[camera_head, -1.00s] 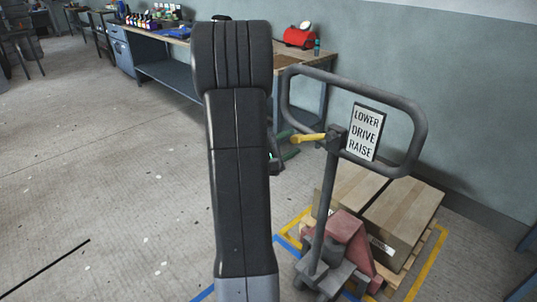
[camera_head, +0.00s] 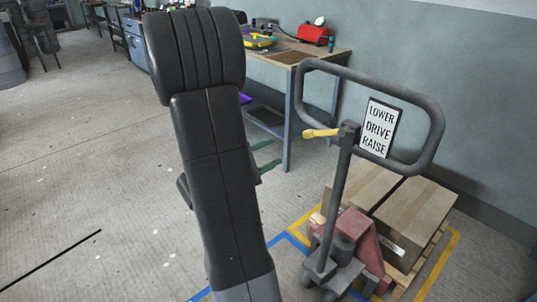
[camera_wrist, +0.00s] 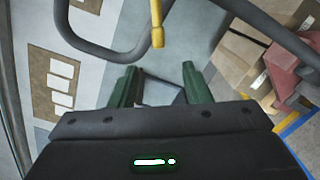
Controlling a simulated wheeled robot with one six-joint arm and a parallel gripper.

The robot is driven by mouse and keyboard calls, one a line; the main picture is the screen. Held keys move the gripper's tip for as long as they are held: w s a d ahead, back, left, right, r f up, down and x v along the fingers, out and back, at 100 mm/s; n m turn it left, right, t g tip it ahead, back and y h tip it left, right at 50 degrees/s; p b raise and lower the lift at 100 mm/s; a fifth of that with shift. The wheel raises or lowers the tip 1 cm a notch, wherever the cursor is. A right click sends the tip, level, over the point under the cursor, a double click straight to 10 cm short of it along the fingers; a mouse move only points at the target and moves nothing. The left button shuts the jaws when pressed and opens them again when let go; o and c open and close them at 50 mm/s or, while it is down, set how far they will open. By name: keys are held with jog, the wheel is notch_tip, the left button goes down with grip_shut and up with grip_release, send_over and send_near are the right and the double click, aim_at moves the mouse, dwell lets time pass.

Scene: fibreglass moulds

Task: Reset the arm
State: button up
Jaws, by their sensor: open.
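My gripper (camera_wrist: 160,88) shows in the wrist view with its two green fingers apart, open and with nothing between them. In the head view my dark arm stands upright left of the middle and hides most of the gripper; a green finger (camera_head: 266,168) shows to the right of the arm. The pallet jack's handle loop (camera_head: 440,110) is to the right of the arm. In the wrist view the dark handle loop and its yellow lever (camera_wrist: 157,30) lie beyond the fingertips, apart from them.
The pallet jack (camera_head: 335,265) stands at cardboard boxes (camera_head: 415,215) on a wooden pallet (camera_head: 425,265), inside yellow and blue floor lines. A workbench (camera_head: 290,80) with a red compressor (camera_head: 314,34) runs along the wall.

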aim_at(306, 133)
dwell(0.3)
jog(key=p+x, duration=0.1)
jog(key=x, duration=1.3)
jog(key=shift+a, duration=0.1)
jog(key=shift+s, duration=0.1)
jog(key=b+v, duration=0.1)
jog(key=v, duration=1.2)
jog(key=shift+m, duration=0.3)
jog(key=x, duration=0.4)
jog(key=p+x, duration=0.1)
jog(key=x, duration=0.3)
jog(key=p+x, duration=0.1)
jog(key=x, duration=0.4)
jog(key=shift+r, duration=0.4)
jog(key=shift+w+a+r+m+p, duration=0.15)
jog(key=shift+w+r+m+p, duration=0.2)
jog(key=shift+p, duration=0.2)
jog(key=shift+f, duration=0.1)
jog(key=shift+s, duration=0.15)
